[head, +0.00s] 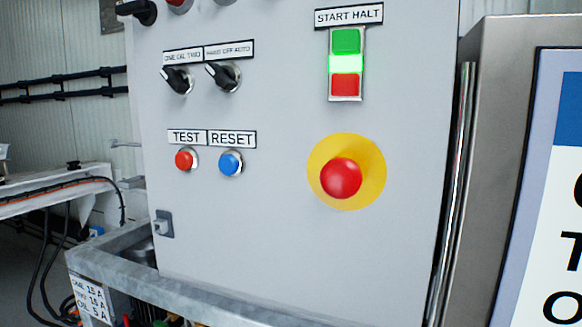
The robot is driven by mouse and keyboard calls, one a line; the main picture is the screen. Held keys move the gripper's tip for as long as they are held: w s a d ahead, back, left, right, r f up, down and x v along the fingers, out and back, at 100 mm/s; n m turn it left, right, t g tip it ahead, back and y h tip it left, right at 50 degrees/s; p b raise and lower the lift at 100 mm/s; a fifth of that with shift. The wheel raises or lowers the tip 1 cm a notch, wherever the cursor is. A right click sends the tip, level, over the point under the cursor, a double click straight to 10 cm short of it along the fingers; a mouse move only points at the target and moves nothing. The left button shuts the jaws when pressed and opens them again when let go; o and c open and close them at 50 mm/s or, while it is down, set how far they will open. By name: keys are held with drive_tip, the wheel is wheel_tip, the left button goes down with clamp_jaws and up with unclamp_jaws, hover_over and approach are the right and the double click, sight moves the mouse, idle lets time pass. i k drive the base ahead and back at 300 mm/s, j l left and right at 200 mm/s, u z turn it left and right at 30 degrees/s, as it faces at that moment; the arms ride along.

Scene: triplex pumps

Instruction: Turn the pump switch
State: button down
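A grey control panel (260,225) fills the middle of the head view. Two black rotary switches sit at its upper left: the left one (177,80) under a label that seems to read "ONE OIL TWO", the right one (222,76) under a label that seems to read "HAND OFF AUTO". Both knobs point up and to the left. Part of another black knob (138,10) shows at the top left edge. I cannot tell which of these is the pump switch. My gripper is not in view.
The panel also bears a red TEST button (186,159), a blue RESET button (230,163), a lit green and red START HALT switch (346,64), and a red emergency button (341,178) on yellow. A metal frame (190,298) runs below. A sign (550,170) stands at right.

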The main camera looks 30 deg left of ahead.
sight(177, 80)
drive_tip(key=u, duration=1.25)
